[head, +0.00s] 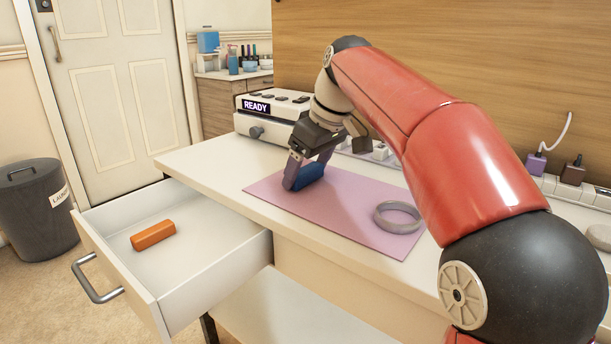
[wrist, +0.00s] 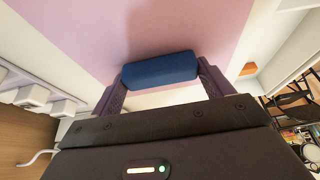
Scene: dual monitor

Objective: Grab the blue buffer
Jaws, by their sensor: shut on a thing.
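The blue buffer (head: 308,175) is a small rounded blue block at the left part of the pink mat (head: 345,222) on the white desk. My gripper (head: 302,172) reaches down over it with a finger on each side. In the wrist view the blue buffer (wrist: 160,69) lies between the two fingertips of my gripper (wrist: 161,78), which are shut on its ends. The buffer is at or just above the mat; I cannot tell whether it touches.
A grey ring (head: 397,217) lies on the mat's right part. An open drawer (head: 200,250) at the front left holds an orange block (head: 153,235). A device reading "READY" (head: 272,112) stands at the desk's back left. Plugs and a power strip (head: 567,185) line the back right.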

